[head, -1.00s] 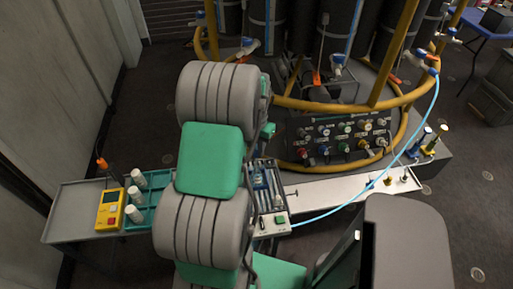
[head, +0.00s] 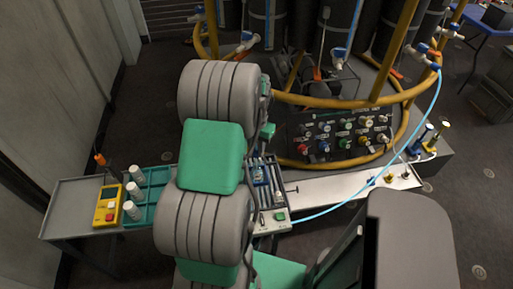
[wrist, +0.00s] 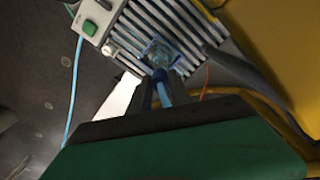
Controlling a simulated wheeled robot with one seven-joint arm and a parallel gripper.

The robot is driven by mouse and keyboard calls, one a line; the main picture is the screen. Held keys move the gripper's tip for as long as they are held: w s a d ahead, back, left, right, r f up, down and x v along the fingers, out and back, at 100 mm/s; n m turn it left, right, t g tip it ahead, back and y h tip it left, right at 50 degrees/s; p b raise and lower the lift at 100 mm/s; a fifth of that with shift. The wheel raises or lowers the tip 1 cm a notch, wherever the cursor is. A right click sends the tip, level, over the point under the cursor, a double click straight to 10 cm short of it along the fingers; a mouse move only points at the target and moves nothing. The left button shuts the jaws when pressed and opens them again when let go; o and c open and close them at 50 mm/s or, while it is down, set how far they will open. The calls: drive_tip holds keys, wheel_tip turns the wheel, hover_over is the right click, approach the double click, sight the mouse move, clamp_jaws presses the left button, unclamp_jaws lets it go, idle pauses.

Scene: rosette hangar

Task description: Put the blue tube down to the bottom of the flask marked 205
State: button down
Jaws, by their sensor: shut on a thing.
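My gripper (wrist: 162,88) is shut on a blue tube (wrist: 163,98) in the wrist view. The tube runs between the two dark fingers toward a clear, bluish, square-looking vessel (wrist: 160,52), probably a flask, on a pale ribbed bench unit. I cannot tell whether the tube's end is inside its mouth or above it. No marking 205 is readable. In the head view a small blue-topped item (head: 259,175) shows on the same unit. My gripper is hidden there behind my arm.
The ribbed unit (head: 270,220) has a green button. A light blue hose (head: 340,208) curves from it to a valve on the yellow frame (head: 330,104). A yellow meter (head: 107,205) and several white bottles in a teal rack (head: 154,194) stand left. A dark bar (wrist: 240,70) lies close right.

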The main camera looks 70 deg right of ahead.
drive_tip(key=shift+f+b, duration=0.45)
drive_tip(key=shift+f, duration=0.35)
drive_tip(key=shift+f, duration=0.35)
drive_tip(key=c, duration=1.1)
unclamp_jaws()
drive_tip(key=o, duration=0.5)
